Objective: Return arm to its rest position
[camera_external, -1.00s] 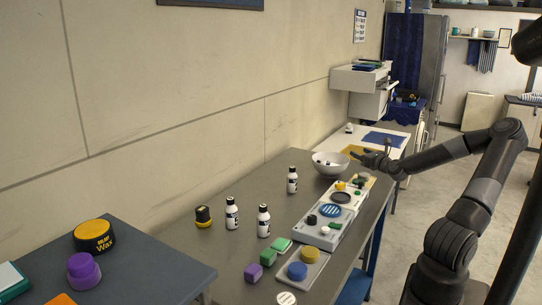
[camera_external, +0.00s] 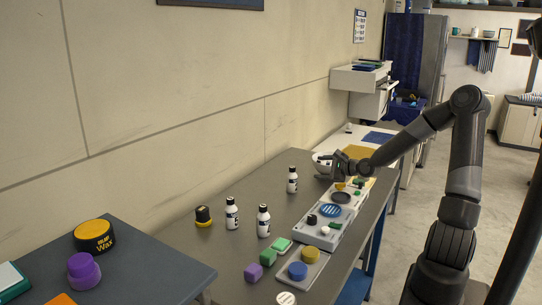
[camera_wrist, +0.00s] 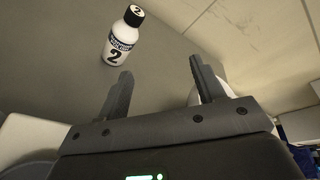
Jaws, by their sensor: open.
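My gripper (camera_external: 332,168) is over the far part of the grey table, beside the white bowl, with its fingers pointing left. In the wrist view my gripper (camera_wrist: 161,68) has its two dark fingers wide apart with nothing between them. A white bottle with a black cap and a "2" (camera_wrist: 120,42) stands beyond the left fingertip, apart from it. The white bowl (camera_external: 318,157) is partly hidden by the gripper in the external view. My arm reaches in from the right, its elbow bent high.
Several bottles, including one (camera_external: 292,181), stand on the grey table (camera_external: 190,255). A row of pale trays (camera_external: 325,232) with pads and caps runs along its right edge. A dark wax tin (camera_external: 94,236) sits on the near-left table. The floor at right is open.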

